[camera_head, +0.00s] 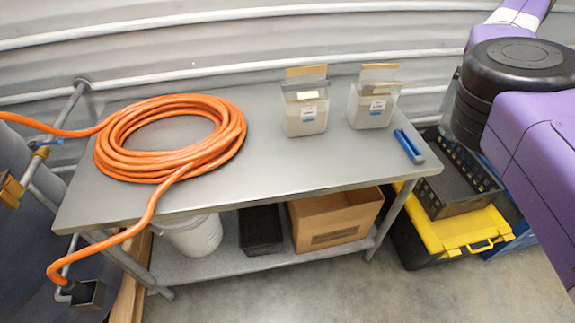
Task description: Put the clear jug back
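Nothing in view is plainly a clear jug. Two whitish, translucent containers with labels stand upright on the metal table (290,165) towards its back right: a left container (306,117) and a right container (369,110). Each has a tan strip at its top, and their contents cannot be made out. I cannot tell whether either one is the jug. My arm reaches in from the right edge, with purple links and a dark round joint. My gripper is outside the picture.
A coiled orange hose (233,135) covers the table's left part. A blue object (408,146) lies near the right edge. The lower shelf (210,268) holds a white bucket (194,238), a black bin (261,231) and a cardboard box (333,217). A yellow-lidded case (457,229) stands right.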

